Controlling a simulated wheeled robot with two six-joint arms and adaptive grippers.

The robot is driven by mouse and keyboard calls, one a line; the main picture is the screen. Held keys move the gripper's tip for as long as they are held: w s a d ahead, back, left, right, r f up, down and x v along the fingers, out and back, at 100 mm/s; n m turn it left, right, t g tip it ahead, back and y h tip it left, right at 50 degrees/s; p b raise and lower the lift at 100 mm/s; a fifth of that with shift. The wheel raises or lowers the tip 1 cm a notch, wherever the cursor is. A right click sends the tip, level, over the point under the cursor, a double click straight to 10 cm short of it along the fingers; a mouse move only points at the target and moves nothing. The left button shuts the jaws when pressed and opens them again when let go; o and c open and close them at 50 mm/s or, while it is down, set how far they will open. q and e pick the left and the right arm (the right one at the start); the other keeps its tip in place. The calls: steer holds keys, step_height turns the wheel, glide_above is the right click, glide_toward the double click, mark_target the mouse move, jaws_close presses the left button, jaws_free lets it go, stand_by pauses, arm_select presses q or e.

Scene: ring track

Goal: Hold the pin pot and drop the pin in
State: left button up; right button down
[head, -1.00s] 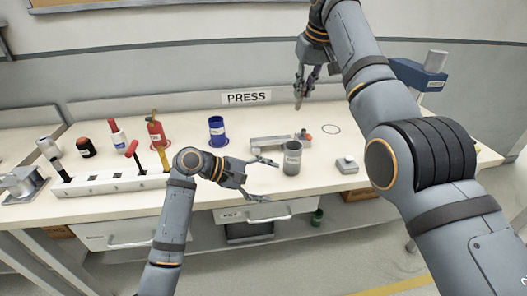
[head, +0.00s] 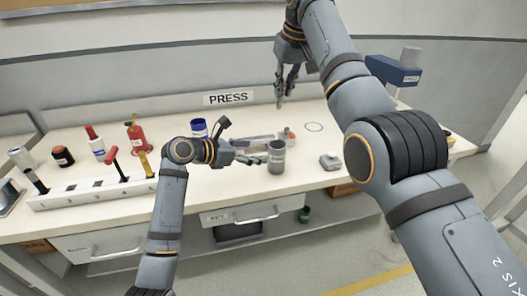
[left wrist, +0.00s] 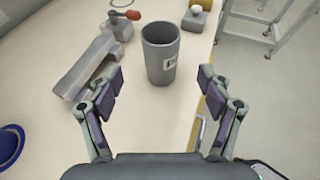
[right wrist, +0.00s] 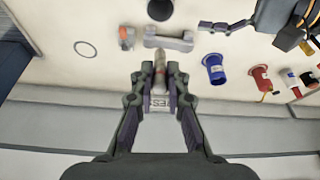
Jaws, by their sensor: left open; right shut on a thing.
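The pin pot is a grey cup (head: 277,160) with a small label, upright on the table near its front edge. In the left wrist view the pot (left wrist: 161,60) stands just ahead of and between the spread fingers. My left gripper (head: 258,158) is open beside the pot, on its left in the head view. My right gripper (head: 282,97) points down above the back of the table, shut on a slim pin. The pin (right wrist: 160,72) shows between the fingertips in the right wrist view, grey with a reddish part; its far end is hard to make out.
A grey bracket-like block (left wrist: 90,65) lies close left of the pot. A small grey box (head: 330,161) sits to its right. A blue cup (head: 198,128), a red one (head: 136,135) and a slotted white rack (head: 90,192) stand left. A blue press (head: 392,70) is at right.

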mark_target(271, 151)
arm_select(q)
steer(key=x, duration=1)
steer(key=shift+d+f, duration=0.15)
steer(key=c, duration=1.3)
steer(key=shift+o, duration=0.2)
